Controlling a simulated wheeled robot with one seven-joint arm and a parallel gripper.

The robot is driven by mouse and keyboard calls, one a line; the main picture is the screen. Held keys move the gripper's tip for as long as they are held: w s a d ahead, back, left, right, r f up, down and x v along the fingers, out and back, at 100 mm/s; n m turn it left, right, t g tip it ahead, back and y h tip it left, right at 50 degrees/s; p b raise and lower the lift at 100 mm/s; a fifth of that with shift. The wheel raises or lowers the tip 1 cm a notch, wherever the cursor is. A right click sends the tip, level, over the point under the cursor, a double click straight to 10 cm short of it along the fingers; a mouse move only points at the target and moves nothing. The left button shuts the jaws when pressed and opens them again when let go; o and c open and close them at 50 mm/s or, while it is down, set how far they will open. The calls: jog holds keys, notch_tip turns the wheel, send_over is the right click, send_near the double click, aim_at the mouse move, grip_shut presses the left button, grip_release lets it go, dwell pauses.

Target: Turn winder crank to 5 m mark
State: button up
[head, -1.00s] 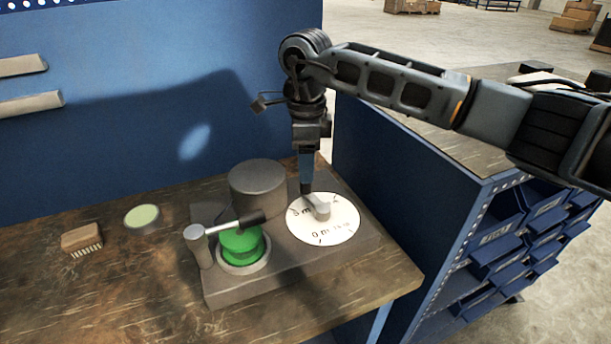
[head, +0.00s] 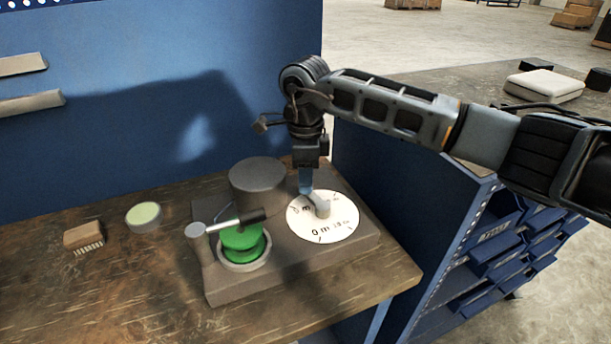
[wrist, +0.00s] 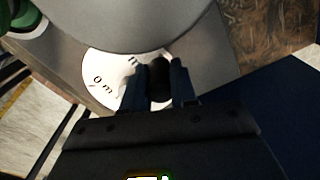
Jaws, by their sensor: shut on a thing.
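The winder's grey base (head: 285,275) stands on the bench, with a round white dial (head: 335,230) on its right side. The dial carries a "0 m" mark at its front; another mark towards the back left is partly covered. The crank's grey hub (head: 321,209) sits on the dial. My gripper (head: 306,190) reaches down from above at the dial's back left edge. In the wrist view, the two fingers are shut on the dark crank knob (wrist: 159,80), which stands between them over the dial (wrist: 100,85). The crank arm is mostly hidden.
A large grey cylinder (head: 257,187) stands close left of my gripper. A green spool (head: 243,242) and a black-handled lever (head: 240,221) are further left. A brush (head: 84,236) and a round green-topped tin (head: 143,217) lie on the bench. A blue panel (head: 150,110) rises behind.

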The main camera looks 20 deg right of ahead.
grip_shut()
jog(key=shift+s+a+f+n+b, duration=0.1)
jog(key=shift+a+n+b, duration=0.3)
jog(key=shift+n+b, duration=0.35)
jog(key=shift+s+a+n, duration=0.2)
jog(key=shift+a+n, duration=0.2)
jog(key=shift+n, duration=0.45)
jog(key=o, duration=0.6)
grip_release()
jog(key=shift+o, duration=0.2)
